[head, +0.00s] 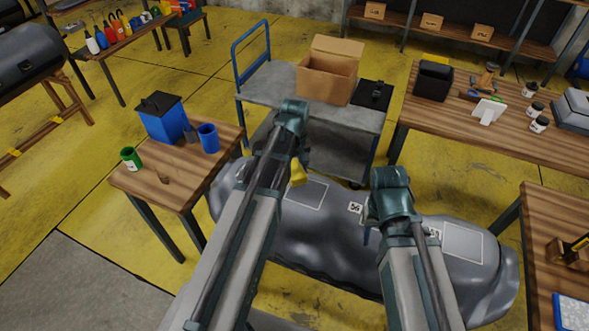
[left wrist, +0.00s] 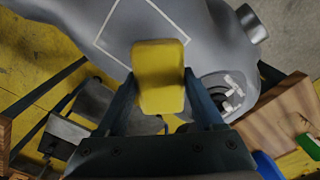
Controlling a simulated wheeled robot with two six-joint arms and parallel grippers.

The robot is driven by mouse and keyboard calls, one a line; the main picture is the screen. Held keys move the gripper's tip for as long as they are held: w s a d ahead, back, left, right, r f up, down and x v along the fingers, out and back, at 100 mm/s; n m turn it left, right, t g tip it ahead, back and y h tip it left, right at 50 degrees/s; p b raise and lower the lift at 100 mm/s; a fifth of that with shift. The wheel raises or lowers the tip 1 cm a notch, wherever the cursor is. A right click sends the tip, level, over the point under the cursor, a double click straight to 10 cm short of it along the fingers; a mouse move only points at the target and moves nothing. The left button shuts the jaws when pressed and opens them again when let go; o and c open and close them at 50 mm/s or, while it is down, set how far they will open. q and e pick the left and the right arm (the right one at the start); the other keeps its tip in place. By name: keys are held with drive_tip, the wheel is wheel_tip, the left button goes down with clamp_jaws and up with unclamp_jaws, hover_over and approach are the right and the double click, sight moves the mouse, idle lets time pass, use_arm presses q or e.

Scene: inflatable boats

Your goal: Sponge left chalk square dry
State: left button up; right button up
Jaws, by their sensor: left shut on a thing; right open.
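My left gripper (head: 297,168) is shut on a yellow sponge (head: 298,174), which also shows between the fingers in the left wrist view (left wrist: 158,78). The sponge is close to the left chalk square (head: 308,195), a thin white outline on the grey inflatable tube (head: 310,238). In the left wrist view the chalk square (left wrist: 110,27) shows beyond the sponge; I cannot tell whether they touch. The sponge and arm hide part of the square. My right gripper (head: 367,233) is open and empty over the tube. A second chalk square (head: 463,241) is at the right.
A small table (head: 150,187) with a blue canister (head: 164,122), blue cup (head: 208,138) and green cup (head: 131,158) stands left of the tube. Behind is a cart (head: 345,118) with an open box (head: 328,78). Workbenches (head: 455,115) stand at the right.

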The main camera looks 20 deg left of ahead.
use_arm(q)
drive_tip(key=shift+r, duration=0.1)
wheel_tip(320, 180, up, 3)
drive_tip(key=p, duration=0.3)
idle(0.3)
